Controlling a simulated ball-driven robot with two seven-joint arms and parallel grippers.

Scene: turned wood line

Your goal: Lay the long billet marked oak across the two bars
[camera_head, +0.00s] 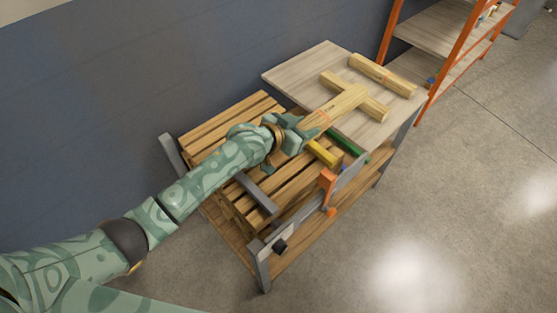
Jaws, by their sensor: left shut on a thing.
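The long pale wood billet (340,103) has a small dark mark and an orange ring on its top; the mark is too small to read. My left gripper (303,132) is shut on its near end. The billet points up and right over the board. Two pale wood bars lie roughly parallel on the grey-brown board: the near bar (375,107) and the far bar (383,76). The billet's far end overlaps the near bar's middle in the picture and stops short of the far bar. I cannot tell whether it touches the near bar. My right gripper is not in view.
The board (300,74) tops the right part of a slatted wood bench (215,125). A yellow piece (322,153) and a green piece (346,146) lie beside the gripper. An orange clamp part (327,187) is at the front edge. An orange-framed shelf (440,60) stands behind right.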

